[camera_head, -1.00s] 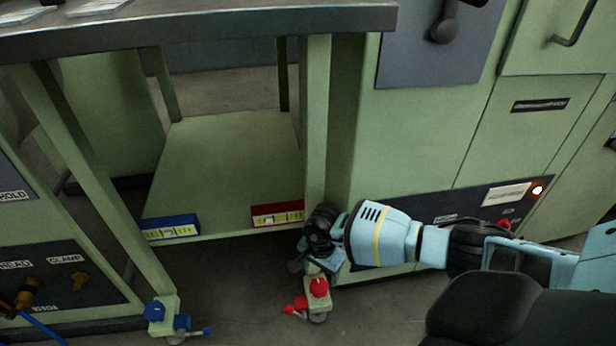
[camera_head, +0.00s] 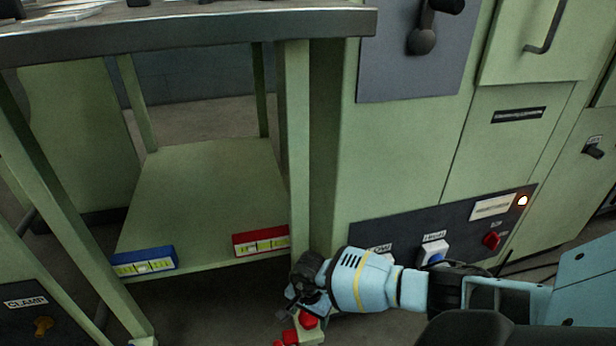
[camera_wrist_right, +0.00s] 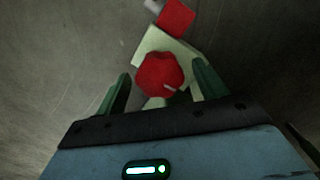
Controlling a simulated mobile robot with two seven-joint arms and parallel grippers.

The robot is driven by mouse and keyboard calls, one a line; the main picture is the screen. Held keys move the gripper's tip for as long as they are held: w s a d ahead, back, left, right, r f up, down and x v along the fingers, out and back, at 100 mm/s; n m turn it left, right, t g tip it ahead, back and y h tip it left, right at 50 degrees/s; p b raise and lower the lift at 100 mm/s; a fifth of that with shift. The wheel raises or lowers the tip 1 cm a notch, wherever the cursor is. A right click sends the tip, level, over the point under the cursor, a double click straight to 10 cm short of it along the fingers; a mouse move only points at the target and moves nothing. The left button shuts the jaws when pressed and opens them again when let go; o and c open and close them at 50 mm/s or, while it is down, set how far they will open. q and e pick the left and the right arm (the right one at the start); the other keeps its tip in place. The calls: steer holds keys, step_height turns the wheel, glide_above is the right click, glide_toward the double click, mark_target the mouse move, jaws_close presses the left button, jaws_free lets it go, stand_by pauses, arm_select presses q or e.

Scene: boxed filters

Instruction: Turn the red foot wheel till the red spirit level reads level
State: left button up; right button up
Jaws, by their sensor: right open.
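The red foot wheel (camera_head: 307,320) is at the foot of the table's right front leg, low in the head view and partly hidden by my right gripper (camera_head: 290,308). In the right wrist view the red foot wheel (camera_wrist_right: 160,74) lies between the two green fingers of my right gripper (camera_wrist_right: 163,82), which is open. I cannot tell whether a finger touches the wheel. The red spirit level (camera_head: 262,241) sits on the front right edge of the low shelf; its bubble is too small to read surely. My left gripper is not in view.
A red part (camera_wrist_right: 176,17) projects from the foot beyond the wheel. A blue spirit level (camera_head: 144,262) sits at the shelf's front left. The table leg (camera_head: 297,150) stands close by my right gripper. A green cabinet (camera_head: 400,150) with a dark switch panel is behind my right arm.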

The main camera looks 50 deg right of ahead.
steer(key=c, duration=1)
steer(key=shift+o, duration=0.2)
steer(key=m, duration=0.5)
steer(key=shift+p, duration=0.4)
steer(key=m+p, duration=0.1)
steer(key=m, duration=0.3)
steer(key=shift+m, duration=0.3)
steer(key=m+p, duration=0.1)
steer(key=m, duration=0.3)
steer(key=shift+m+p, duration=0.6)
steer(key=shift+m, duration=1.8)
